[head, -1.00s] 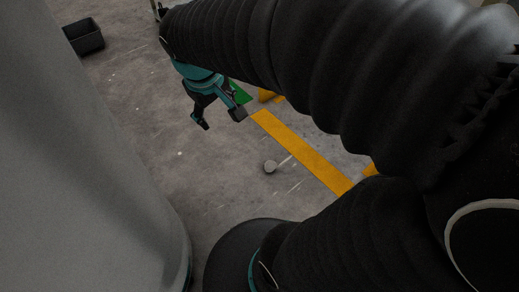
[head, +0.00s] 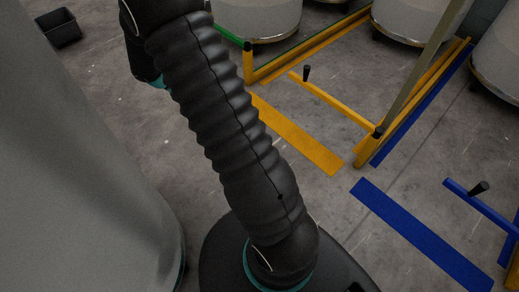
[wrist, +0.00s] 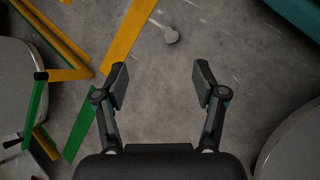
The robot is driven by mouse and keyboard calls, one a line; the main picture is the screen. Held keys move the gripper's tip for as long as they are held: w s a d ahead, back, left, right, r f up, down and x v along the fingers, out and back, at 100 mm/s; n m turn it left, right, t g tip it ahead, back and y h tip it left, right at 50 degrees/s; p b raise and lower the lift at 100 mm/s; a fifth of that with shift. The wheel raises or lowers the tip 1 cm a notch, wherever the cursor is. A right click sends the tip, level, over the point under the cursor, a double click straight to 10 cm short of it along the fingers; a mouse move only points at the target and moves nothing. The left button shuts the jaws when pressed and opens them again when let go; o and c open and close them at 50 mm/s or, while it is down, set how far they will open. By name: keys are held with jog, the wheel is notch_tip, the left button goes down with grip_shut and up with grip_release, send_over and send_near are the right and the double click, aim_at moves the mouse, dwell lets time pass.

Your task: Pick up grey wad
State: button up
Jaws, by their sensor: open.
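The grey wad (wrist: 172,36) is a small, pale, round lump on the grey concrete floor. In the wrist view it lies near the top, just right of the yellow floor stripe (wrist: 126,34). My gripper (wrist: 161,84) is open and empty, its two fingers spread apart with bare floor between them. The wad shows beyond the fingertips, a little right of the middle of the gap, and apart from them. In the head view my arm hides both the wad and the gripper's fingers.
Yellow and blue frames (head: 335,105) (head: 480,208) with black-tipped handles stand at the right, with pale drums (head: 258,18) behind. A black bin (head: 58,28) sits at the far left. Large rounded bodies flank the wrist view (wrist: 14,84) (wrist: 296,142). Floor around the wad is clear.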

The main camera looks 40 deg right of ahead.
jog(key=d+f+n+h, duration=0.1)
jog(key=d+f+n, duration=0.1)
jog(key=f, duration=0.9)
jog(key=d+f+n+h+b, duration=0.1)
jog(key=d+f+n+h, duration=0.1)
jog(key=f, duration=0.9)
jog(key=d+f+n+g+h+b, duration=0.1)
jog(key=d+f+n+h, duration=0.1)
jog(key=f, duration=1)
jog(key=shift+w+d+n, duration=0.1)
jog(key=shift+n, duration=0.5)
jog(key=x, duration=0.8)
jog(key=shift+d, duration=0.1)
jog(key=shift+r+x, duration=0.1)
jog(key=shift+x, duration=1.3)
jog(key=shift+r+x, duration=0.15)
jog(key=shift+x, duration=1.3)
jog(key=c, duration=0.9)
